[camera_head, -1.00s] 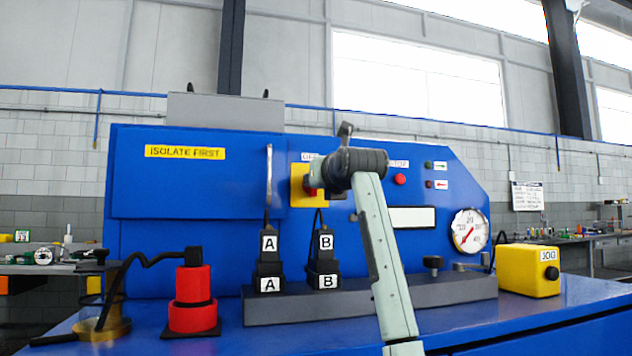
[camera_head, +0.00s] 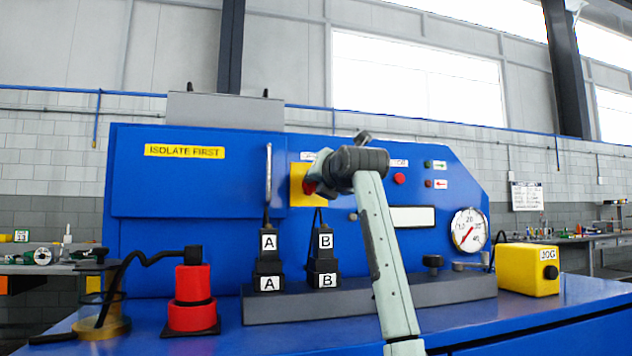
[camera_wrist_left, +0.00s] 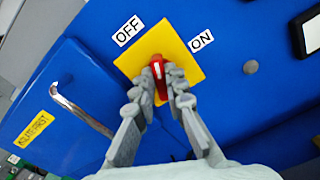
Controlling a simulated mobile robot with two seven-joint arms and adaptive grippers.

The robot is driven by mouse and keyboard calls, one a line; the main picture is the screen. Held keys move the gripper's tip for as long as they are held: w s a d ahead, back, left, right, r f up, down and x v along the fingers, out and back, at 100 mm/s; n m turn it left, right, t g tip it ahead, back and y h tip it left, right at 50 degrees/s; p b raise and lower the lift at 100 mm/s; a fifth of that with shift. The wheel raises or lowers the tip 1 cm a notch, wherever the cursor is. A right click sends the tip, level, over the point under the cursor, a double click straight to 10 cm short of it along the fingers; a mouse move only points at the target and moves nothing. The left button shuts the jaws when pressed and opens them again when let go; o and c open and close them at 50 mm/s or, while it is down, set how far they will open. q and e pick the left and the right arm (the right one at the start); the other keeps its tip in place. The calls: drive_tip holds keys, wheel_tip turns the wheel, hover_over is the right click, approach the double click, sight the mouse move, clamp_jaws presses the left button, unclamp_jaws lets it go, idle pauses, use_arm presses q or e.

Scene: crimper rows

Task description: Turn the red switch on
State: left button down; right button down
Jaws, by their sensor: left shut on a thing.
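The red switch (camera_head: 309,187) sits on a square yellow plate (camera_head: 299,199) on the blue panel, mostly behind my left gripper in the head view. My left gripper (camera_head: 318,178) is at the plate. In the left wrist view its two fingers (camera_wrist_left: 161,88) are shut on the red switch handle (camera_wrist_left: 158,70), one on each side. There the OFF label (camera_wrist_left: 128,30) lies up and left of the plate, and the ON label (camera_wrist_left: 201,41) up and right. The visible handle end points between the two labels. My right gripper is not in view.
A metal bar handle (camera_head: 269,175) stands left of the plate. Plugs marked A (camera_head: 268,262) and B (camera_head: 324,262) stand below on a grey rail. A red-black cylinder (camera_head: 192,298), a gauge (camera_head: 468,230) and a yellow JOG box (camera_head: 528,270) are further out.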

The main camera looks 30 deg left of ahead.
use_arm(q)
drive_tip(key=m, duration=1.2)
drive_tip(key=shift+w+d+f+m, duration=0.1)
drive_tip(key=shift+w+f+m, duration=0.05)
drive_tip(key=shift+f+m, duration=0.2)
idle(0.4)
drive_tip(key=c, duration=1.6)
unclamp_jaws()
drive_tip(key=shift+o, duration=0.2)
drive_tip(key=shift+r, duration=0.1)
drive_tip(key=v, duration=1.2)
